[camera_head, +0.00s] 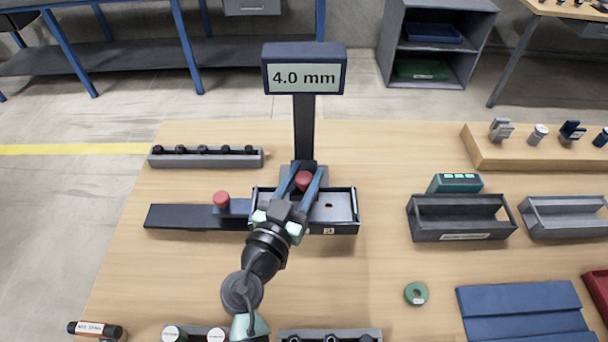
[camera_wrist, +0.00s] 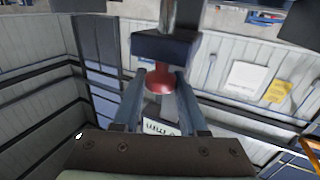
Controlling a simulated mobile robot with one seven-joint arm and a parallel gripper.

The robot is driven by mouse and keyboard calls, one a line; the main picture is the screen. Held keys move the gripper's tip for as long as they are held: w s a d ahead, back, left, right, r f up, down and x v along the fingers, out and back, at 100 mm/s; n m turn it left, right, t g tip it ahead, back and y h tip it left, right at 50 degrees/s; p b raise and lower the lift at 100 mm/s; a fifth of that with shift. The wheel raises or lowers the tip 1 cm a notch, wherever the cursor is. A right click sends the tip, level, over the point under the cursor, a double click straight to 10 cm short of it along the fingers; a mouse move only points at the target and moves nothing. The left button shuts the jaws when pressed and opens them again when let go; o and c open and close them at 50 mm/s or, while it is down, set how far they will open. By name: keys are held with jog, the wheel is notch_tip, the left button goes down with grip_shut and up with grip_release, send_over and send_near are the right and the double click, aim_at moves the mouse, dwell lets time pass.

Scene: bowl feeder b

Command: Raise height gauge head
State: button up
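The height gauge has a dark upright column (camera_head: 304,125) with a display (camera_head: 304,76) on top reading 4.0 mm. Its head carries a red knob (camera_head: 303,181) low on the column, above a dark-rimmed tray (camera_head: 345,205). The red knob also shows in the wrist view (camera_wrist: 158,80), under a dark block (camera_wrist: 165,46). My gripper (camera_head: 302,178) has its two blue fingers on either side of the red knob, and the knob fills the gap between the fingertips. The underside of the head is hidden by my gripper.
A second red knob (camera_head: 221,199) sits on a dark slide (camera_head: 180,217) left of the tray. A grey rack (camera_head: 207,160) stands behind it. Dark and light grey bins (camera_head: 462,230) stand right, a green ring (camera_head: 416,293) and blue mat (camera_head: 522,315) nearer. The table between is clear.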

grip_shut()
dwell(1.0)
